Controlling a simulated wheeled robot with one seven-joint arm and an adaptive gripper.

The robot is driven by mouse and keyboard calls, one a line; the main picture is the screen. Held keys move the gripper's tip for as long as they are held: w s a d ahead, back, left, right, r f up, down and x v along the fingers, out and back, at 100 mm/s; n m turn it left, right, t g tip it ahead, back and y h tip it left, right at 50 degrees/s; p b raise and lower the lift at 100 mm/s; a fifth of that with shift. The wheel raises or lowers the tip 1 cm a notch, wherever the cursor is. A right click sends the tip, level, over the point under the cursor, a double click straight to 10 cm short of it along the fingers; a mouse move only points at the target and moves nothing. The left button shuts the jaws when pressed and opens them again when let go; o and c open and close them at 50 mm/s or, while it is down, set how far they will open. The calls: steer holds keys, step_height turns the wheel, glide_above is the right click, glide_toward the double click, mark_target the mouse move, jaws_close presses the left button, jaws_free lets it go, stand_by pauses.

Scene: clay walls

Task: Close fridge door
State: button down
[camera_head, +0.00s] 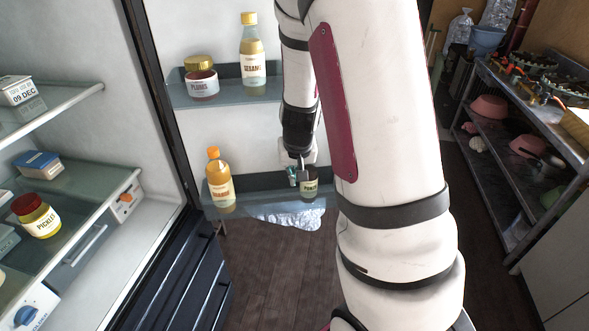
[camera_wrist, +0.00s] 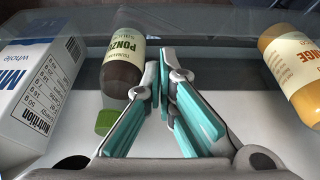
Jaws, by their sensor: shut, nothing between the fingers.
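The fridge (camera_head: 160,25) stands open, its lit interior on the left. The door (camera_head: 205,137) stands open with its inner face toward me, and its right part is hidden behind my arm. My gripper (camera_head: 296,178) is at the lower door shelf (camera_head: 262,205), beside the dark ponzu bottle (camera_head: 309,185). In the wrist view my gripper (camera_wrist: 166,70) has its teal-padded fingers together at the tips with nothing between them. The ponzu bottle (camera_wrist: 124,65) is just left of the fingers. I cannot tell whether they touch the door.
An orange bottle (camera_head: 219,180) stands on the lower door shelf. A milk carton (camera_wrist: 38,95) shows in the wrist view. A jar (camera_head: 201,80) and sesame bottle (camera_head: 252,60) stand on the upper door shelf. A metal rack (camera_head: 500,150) is at right; dark wooden floor (camera_head: 275,275) lies below.

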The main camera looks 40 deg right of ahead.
steer(key=shift+b+x, duration=0.35)
steer(key=shift+x, duration=1.7)
steer(key=shift+a, duration=0.1)
